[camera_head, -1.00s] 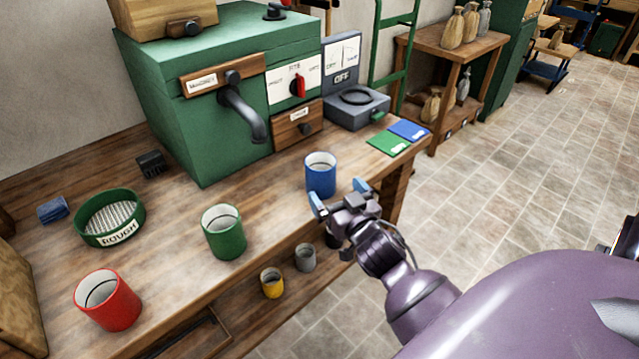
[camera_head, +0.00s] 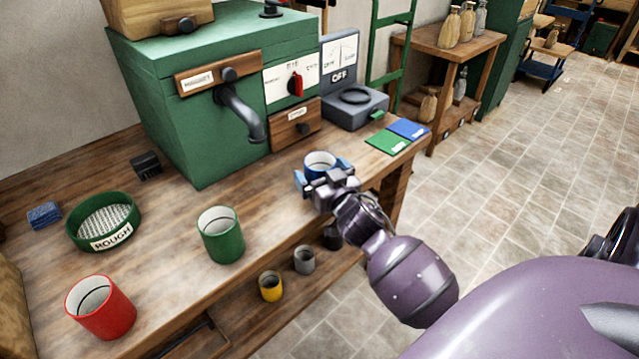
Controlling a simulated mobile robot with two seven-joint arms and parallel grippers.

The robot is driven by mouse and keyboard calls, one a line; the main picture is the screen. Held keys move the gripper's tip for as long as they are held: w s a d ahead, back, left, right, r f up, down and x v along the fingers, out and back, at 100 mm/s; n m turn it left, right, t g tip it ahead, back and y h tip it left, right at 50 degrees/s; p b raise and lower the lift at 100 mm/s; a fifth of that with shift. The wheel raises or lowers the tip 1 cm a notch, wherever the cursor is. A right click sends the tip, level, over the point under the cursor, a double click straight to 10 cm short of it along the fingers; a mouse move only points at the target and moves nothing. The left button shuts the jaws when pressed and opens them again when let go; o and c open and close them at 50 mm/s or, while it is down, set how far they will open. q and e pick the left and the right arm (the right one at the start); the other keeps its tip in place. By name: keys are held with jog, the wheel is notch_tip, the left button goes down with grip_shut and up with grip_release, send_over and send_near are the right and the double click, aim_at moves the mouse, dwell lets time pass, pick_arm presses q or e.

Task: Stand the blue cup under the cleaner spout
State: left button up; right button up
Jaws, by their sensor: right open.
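The blue cup (camera_head: 318,158) stands upright on the wooden bench near its front right edge. My right gripper (camera_head: 322,173) is at the cup, its blue-tipped fingers apart on either side of it, and hides much of the cup's lower part. I cannot tell whether the fingers touch it. The green cleaner (camera_head: 185,120) stands at the back of the bench. Its dark spout (camera_head: 240,112) bends down at the front, left of and behind the cup, with bare bench below. My left gripper is not in view.
A green cup (camera_head: 221,238), a red cup (camera_head: 101,308) and a round sieve marked ROUGH (camera_head: 104,222) stand on the left. A grey meter (camera_head: 355,108) and green and blue cards (camera_head: 390,142) lie to the right. Small pots sit on the lower shelf.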

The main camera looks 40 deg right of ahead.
jog(key=shift+c, duration=0.3)
jog(key=c, duration=1.1)
notch_tip(320, 180, up, 22)
jog(key=a+p, duration=0.2)
jog(key=p, duration=0.4)
pick_arm(q)
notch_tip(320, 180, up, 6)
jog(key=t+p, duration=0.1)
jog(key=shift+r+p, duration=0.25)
jog(key=shift+p, duration=0.1)
pick_arm(e)
jog(key=s+a+f+n+y, duration=0.1)
jog(key=s+a+f, duration=0.2)
jog(key=s+a, duration=0.1)
jog(key=s+a+f+y, duration=0.1)
jog(key=s+a+f, duration=0.3)
jog(key=a, duration=0.2)
jog(key=s+a+f+n+y, duration=0.1)
jog(key=s+a+f+y, duration=0.1)
jog(key=s+a+f, duration=0.2)
jog(key=shift+s+a+f+n, duration=0.1)
jog(key=shift+s+a+n, duration=0.2)
jog(key=shift+s+a, duration=0.25)
